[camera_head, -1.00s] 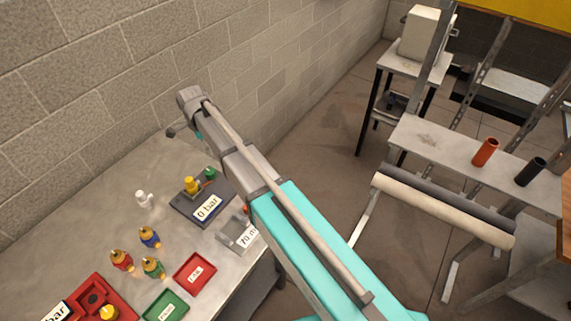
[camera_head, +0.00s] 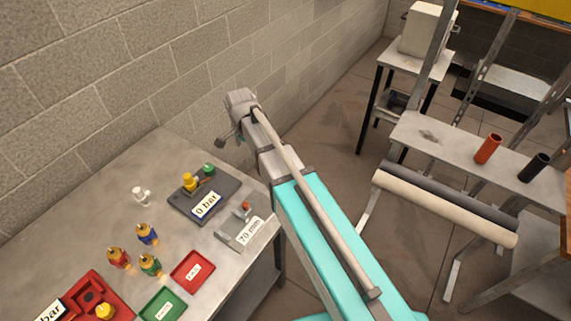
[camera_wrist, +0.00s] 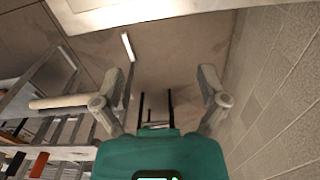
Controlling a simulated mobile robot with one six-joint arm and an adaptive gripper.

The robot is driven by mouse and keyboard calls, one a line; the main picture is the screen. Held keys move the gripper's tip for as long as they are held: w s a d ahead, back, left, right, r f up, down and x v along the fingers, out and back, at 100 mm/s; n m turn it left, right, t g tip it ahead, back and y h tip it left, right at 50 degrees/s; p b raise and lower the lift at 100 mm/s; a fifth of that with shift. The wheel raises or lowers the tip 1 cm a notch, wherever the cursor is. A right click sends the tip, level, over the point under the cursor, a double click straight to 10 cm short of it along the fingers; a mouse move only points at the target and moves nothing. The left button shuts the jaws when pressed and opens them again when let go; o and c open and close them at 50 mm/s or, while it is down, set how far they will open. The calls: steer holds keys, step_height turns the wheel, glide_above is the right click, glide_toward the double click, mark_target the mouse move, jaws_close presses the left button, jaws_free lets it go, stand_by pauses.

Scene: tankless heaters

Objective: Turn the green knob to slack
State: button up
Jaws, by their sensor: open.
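The green knob (camera_head: 208,169) stands at the back of a dark plate on the table, beside a yellow fitting (camera_head: 189,181). The plate carries a label (camera_head: 206,205) reading 0 bar. The knob is small and its exact turn cannot be read. My gripper (camera_wrist: 162,78) is open in the wrist view, with two grey fingers spread apart and nothing between them. It points away from the table and the knob is not in that view. In the head view my arm reaches up right of the plate, and the fingers cannot be made out there.
A grey 70 mm block (camera_head: 240,232) stands in front of the plate. Several small coloured fittings, a red tray (camera_head: 192,271) and a green tray (camera_head: 163,307) are at the left. A block wall (camera_head: 180,65) rises behind the table. A roller stand (camera_head: 445,205) is at the right.

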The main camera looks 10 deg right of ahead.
steer(key=s+d+f+n+b, duration=0.2)
steer(key=s+d+n, duration=0.2)
steer(key=d, duration=0.8)
steer(key=shift+s+n, duration=0.4)
steer(key=shift+s, duration=0.6)
steer(key=shift+d, duration=0.1)
steer(key=s+d+n, duration=0.4)
steer(key=s+d, duration=0.3)
steer(key=d, duration=0.2)
steer(key=shift+s+f+n, duration=0.2)
steer(key=shift+s+n, duration=0.1)
steer(key=shift+s, duration=0.05)
